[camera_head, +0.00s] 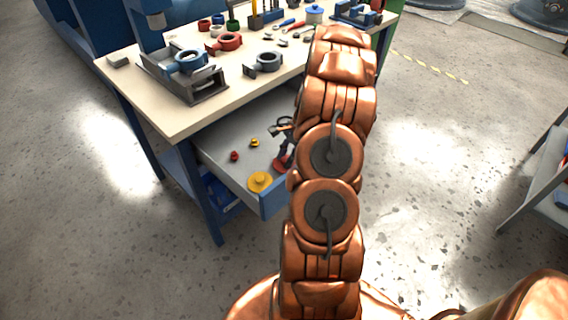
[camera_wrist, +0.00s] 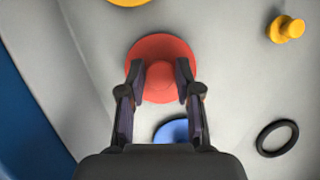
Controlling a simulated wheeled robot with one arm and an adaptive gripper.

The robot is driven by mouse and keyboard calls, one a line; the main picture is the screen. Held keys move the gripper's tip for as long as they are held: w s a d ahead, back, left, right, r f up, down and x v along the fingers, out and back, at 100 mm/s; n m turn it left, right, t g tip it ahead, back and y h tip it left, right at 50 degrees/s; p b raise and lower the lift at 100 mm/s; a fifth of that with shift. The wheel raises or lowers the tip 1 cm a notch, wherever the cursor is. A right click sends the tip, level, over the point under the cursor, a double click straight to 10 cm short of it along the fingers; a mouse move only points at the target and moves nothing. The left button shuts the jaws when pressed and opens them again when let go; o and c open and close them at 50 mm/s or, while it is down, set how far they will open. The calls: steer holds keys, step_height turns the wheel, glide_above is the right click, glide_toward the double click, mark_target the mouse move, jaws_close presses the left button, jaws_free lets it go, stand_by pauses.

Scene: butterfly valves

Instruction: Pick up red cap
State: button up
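The red cap (camera_wrist: 161,55), a round disc with a raised knob, lies on the grey drawer floor in the wrist view. My gripper (camera_wrist: 160,75) is over it, with one finger on each side of the knob. The fingers look open, with a small gap to the knob on each side. In the head view the red cap (camera_head: 280,163) shows partly beside my arm, which hides the rest. My gripper (camera_head: 284,146) is above it there, small and partly covered by my arm.
A blue cap (camera_wrist: 173,131) and a black ring (camera_wrist: 277,138) lie near. The workbench top (camera_head: 165,115) overhangs the drawer's back.

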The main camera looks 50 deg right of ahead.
steer(key=c, duration=0.5)
steer(key=shift+r, duration=0.15)
steer(key=shift+r+p, duration=0.9)
steer(key=shift+r, duration=5.45)
